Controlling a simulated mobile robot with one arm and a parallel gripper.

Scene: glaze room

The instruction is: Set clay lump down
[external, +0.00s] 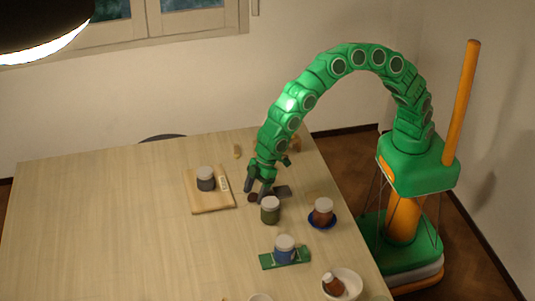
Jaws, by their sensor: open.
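A small dark brown lump (252,198), which looks like the clay lump, is on the table just right of a wooden board. My gripper (256,195) points down over it with its jaws open, and the fingertips are close around or beside the lump. Whether a finger touches it cannot be told at this size. A dark grey flat piece (282,191) lies on the table just right of the gripper.
A green jar (270,212) stands just in front of the gripper. The wooden board (212,206) holds a grey jar (205,180). A brown jar (322,209) in a blue dish, a blue jar (285,252) on a green mat and a white bowl (352,281) stand nearer. The table's left is clear.

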